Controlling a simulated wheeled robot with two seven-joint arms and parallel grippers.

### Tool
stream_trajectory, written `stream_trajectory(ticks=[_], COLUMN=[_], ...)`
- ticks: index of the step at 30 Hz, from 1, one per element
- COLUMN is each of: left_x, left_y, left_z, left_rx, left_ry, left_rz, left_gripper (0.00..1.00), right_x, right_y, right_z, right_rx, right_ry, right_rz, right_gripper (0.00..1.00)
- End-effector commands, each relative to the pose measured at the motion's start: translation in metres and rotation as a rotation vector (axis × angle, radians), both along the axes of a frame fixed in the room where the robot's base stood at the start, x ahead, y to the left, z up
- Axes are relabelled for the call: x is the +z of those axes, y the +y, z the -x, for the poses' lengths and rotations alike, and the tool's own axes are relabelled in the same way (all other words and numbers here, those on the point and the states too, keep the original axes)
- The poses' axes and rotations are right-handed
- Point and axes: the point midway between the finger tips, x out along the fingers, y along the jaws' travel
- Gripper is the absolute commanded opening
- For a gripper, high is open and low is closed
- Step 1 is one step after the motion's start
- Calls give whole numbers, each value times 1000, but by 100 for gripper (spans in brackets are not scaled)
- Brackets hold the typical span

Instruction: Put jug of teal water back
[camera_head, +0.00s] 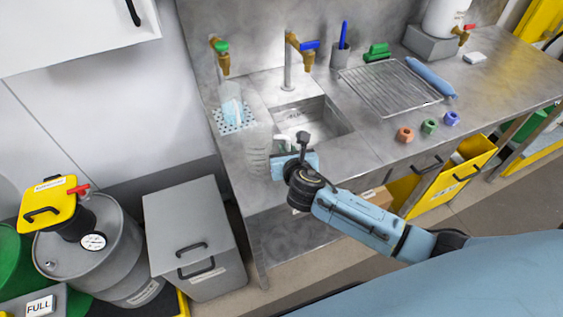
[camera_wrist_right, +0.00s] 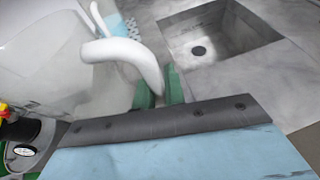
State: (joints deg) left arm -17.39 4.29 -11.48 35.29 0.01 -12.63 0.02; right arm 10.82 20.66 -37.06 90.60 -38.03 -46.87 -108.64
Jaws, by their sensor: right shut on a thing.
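A large translucent jug (camera_head: 256,150) is at the left front of the sink, over the metal counter. Its white curved handle (camera_wrist_right: 130,58) shows large in the wrist view, beside the pale jug body (camera_wrist_right: 50,65). My right gripper (camera_head: 284,152) is at the handle. In the wrist view its green fingers (camera_wrist_right: 160,90) are shut on the handle. I cannot make out teal water in the jug, and its base is hard to see against the counter. My left gripper is not in view.
A sink (camera_head: 312,120) lies beyond the gripper. A perforated plate (camera_head: 234,124) under the green-handled tap (camera_head: 221,52) bears a container with pale blue contents (camera_head: 230,97). A wire rack (camera_head: 390,87) and several coloured nuts are right. A grey bin (camera_head: 195,238) and drum (camera_head: 105,245) stand left.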

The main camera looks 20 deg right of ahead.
Motion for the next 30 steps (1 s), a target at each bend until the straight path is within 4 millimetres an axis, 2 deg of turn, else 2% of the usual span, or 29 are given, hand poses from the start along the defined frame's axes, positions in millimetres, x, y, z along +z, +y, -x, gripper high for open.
stream_trajectory(ticks=[11, 23, 24, 28, 30], left_x=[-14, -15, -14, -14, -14], left_y=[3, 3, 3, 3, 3], left_z=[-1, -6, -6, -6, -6], left_rx=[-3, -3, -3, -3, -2], left_ry=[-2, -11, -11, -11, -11], left_rz=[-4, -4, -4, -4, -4], left_gripper=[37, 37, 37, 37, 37], right_x=[-45, -50, -50, -49, -49], right_y=[0, 0, 0, 0, 0], right_z=[0, 0, 0, 0, 0], right_rx=[-1, 0, 0, 0, 0], right_ry=[0, -1, -1, -1, -1], right_rz=[-2, 0, 0, 0, -1], right_gripper=[0, 0, 14, 31, 34])
